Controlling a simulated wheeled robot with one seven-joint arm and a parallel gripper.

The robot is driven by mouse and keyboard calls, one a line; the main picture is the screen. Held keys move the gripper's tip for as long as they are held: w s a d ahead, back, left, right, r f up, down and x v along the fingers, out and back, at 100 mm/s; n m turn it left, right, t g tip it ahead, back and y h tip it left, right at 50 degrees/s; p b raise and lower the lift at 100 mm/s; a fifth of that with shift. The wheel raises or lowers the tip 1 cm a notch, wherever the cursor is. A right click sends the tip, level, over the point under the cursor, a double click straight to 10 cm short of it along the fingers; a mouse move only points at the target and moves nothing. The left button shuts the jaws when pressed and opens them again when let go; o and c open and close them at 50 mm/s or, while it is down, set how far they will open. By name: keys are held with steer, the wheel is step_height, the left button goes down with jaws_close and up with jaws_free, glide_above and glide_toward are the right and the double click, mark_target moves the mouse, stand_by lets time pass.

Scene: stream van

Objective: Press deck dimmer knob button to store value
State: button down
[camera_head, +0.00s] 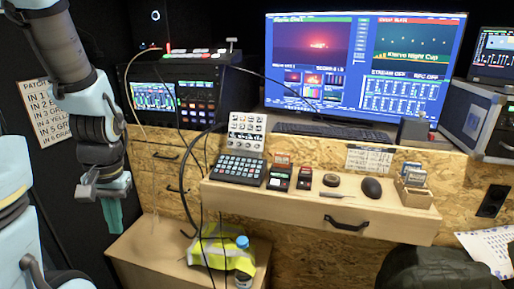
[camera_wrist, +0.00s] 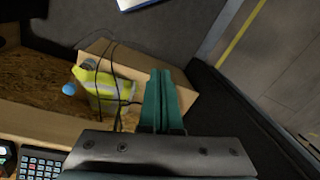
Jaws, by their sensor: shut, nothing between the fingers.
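The deck (camera_head: 240,169), a dark keypad with a grid of light keys, lies on the left part of the wooden desk shelf. Its corner also shows at the lower left of the wrist view (camera_wrist: 40,163). A light panel with several knobs (camera_head: 246,131) stands behind it; I cannot tell which knob is the dimmer. My gripper (camera_head: 114,214) hangs left of the shelf, pointing down, with its teal fingers shut and empty.
A large monitor (camera_head: 363,65) and a keyboard (camera_head: 334,134) stand behind the shelf. A mouse (camera_head: 371,188) and small boxes sit to the right. Black cables hang left of the deck. A yellow vest (camera_head: 222,252) lies on a low box below.

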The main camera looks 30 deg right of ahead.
mark_target(257, 146)
steer(key=w+d+f+m+t+y, duration=0.2)
steer(key=w+d+m+t+y, duration=0.6)
steer(key=w+d+m, duration=0.65)
steer(key=s+d+r+m+t+h, duration=0.1)
steer(key=d+r+m+t+h, duration=0.1)
steer(key=d+m, duration=0.3)
steer(key=s+d+r+m+t+h, duration=0.2)
steer(key=d+m+t+h, duration=0.2)
steer(key=d, duration=0.6)
steer(key=s+d+r+m+t+h, duration=0.1)
steer(key=d+r+m+t+h, duration=0.2)
steer(key=d+m, duration=0.3)
steer(key=shift+s+d+h, duration=0.25)
steer(key=shift+d+h, duration=0.15)
steer(key=shift+d, duration=0.35)
steer(key=shift+f, duration=0.1)
steer(key=shift+w+d+f+b, duration=0.6)
steer(key=shift+w+d, duration=0.3)
steer(key=shift+w, duration=0.1)
steer(key=shift+w+d+f+b, duration=0.55)
steer(key=shift+w+d+b, duration=0.1)
steer(key=shift+w+d, duration=0.3)
steer(key=shift+w+d+f+b, duration=0.6)
steer(key=shift+w+d, duration=0.25)
steer(key=shift+w, duration=0.2)
